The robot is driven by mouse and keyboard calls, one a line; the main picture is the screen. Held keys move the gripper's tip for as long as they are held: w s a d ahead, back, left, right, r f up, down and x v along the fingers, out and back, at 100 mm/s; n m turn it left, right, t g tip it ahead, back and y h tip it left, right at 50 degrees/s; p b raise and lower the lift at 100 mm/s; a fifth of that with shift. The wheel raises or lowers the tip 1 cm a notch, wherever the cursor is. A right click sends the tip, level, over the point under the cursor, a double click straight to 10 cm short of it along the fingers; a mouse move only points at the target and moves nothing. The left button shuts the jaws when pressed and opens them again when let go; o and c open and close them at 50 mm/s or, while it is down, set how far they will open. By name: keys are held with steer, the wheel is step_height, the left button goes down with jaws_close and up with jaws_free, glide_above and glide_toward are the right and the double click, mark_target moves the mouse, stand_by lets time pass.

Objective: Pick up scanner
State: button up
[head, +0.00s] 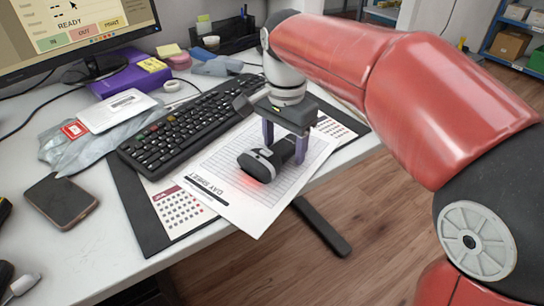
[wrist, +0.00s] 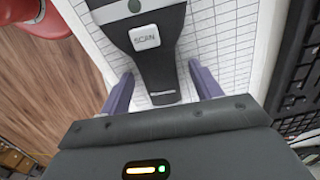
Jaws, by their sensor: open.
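The scanner (head: 262,162) is dark grey with a white trim and lies on a printed sheet on the desk, a red glow on the paper by its head. In the wrist view its handle and a white SCAN button (wrist: 146,38) show. My gripper (head: 285,151) is open and low over the sheet, pointing down. Its two purple fingers stand on either side of the scanner's handle (wrist: 157,80), with a gap on both sides in the wrist view. The far end of the scanner's head is cut off in the wrist view.
A black keyboard (head: 185,125) lies close to the left of my gripper. The day sheet (head: 225,185) rests on a dark desk mat (head: 140,213). A phone (head: 60,200), a plastic mailer (head: 85,140) and a purple box (head: 130,78) lie farther left. The desk edge is near on the right.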

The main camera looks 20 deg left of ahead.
steer(key=c, duration=1.1)
steer(key=shift+c, duration=0.4)
steer(key=shift+r, duration=0.2)
